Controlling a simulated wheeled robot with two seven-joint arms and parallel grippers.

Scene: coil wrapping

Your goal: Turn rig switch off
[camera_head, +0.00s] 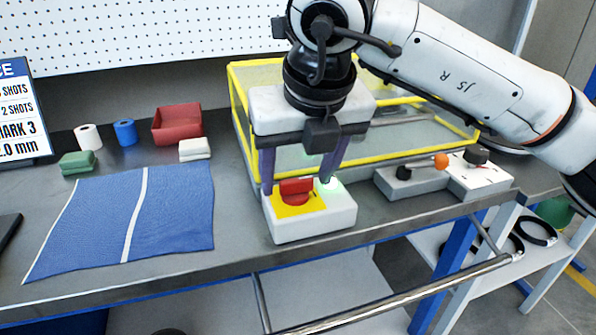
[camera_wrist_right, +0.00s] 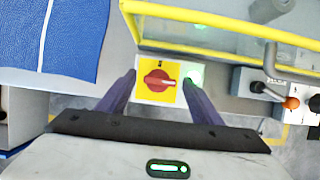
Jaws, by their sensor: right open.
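The rig switch is a white box (camera_head: 312,226) with a yellow plate (camera_head: 291,206) and a red rotary knob (camera_head: 296,191), near the front edge of the bench. A green glow shows on the box beside the plate. My right gripper (camera_head: 298,186) is open over the switch, its two purple fingers on either side of the knob in the head view. In the right wrist view the red knob (camera_wrist_right: 158,80) lies beyond and between the fingertips, its handle lying roughly crosswise. I cannot tell whether the fingers touch the box. My left gripper is not in view.
A yellow-framed clear guard (camera_head: 240,110) stands behind the switch. To the right is a grey control box (camera_head: 412,181) with an orange-knobbed lever (camera_head: 441,161). A blue cloth (camera_head: 180,215) with a white stripe, tape rolls (camera_head: 125,132) and a red bin (camera_head: 177,124) lie left.

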